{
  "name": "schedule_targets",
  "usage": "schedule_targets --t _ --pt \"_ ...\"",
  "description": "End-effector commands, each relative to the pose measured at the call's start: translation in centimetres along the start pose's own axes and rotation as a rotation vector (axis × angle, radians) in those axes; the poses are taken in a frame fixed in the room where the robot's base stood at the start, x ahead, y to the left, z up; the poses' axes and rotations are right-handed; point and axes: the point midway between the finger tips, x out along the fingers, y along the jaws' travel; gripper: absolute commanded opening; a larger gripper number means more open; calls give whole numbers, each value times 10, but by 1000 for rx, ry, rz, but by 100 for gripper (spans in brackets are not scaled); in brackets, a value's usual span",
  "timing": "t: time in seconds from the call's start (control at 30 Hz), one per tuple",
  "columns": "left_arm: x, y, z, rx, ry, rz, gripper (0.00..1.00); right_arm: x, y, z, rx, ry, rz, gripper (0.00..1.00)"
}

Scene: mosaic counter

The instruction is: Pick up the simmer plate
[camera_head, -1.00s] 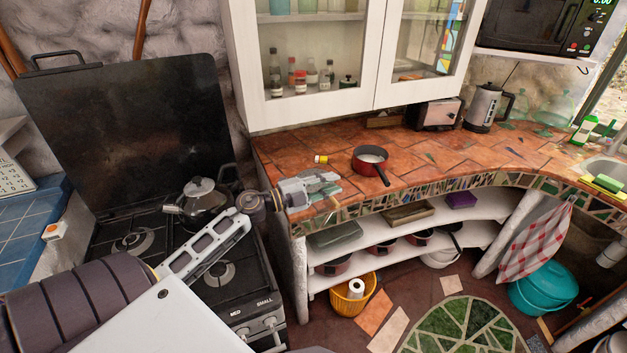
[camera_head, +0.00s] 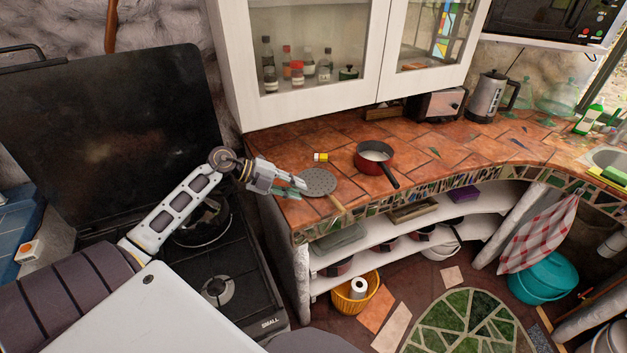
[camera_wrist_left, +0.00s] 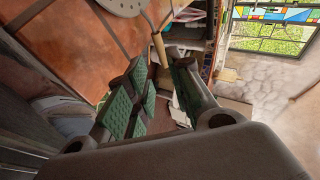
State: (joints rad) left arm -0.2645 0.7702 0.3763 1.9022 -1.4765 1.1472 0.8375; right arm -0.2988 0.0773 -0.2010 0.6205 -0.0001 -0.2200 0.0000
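The simmer plate (camera_head: 319,181) is a grey perforated disc with a wooden handle, lying on the tiled counter near its front edge. The handle points toward the edge. In the left wrist view, part of the simmer plate (camera_wrist_left: 122,5) shows at the top, with its handle reaching down the picture. My left gripper (camera_head: 298,189) is just left of the disc, its fingertips close to the disc's rim in the head view. In the left wrist view its green-padded fingers (camera_wrist_left: 160,85) are apart with nothing between them. My right gripper is out of view.
A red pan (camera_head: 374,157) stands on the counter right of the simmer plate, its handle toward the front edge. A small yellow-capped jar (camera_head: 320,157) lies behind the plate.

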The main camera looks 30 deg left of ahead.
Motion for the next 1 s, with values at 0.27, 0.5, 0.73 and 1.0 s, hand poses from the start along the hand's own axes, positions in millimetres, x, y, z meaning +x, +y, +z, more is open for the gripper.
schedule_targets --t 0.27,0.5,0.73,1.0 --pt "-2 2 1 0 0 16 22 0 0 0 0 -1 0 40" --pt "-1 2 1 0 0 15 22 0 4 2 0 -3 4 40" --pt "11 2 2 -1 0 14 22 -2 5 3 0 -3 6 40" --pt "40 2 2 -2 0 12 22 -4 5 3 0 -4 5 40"
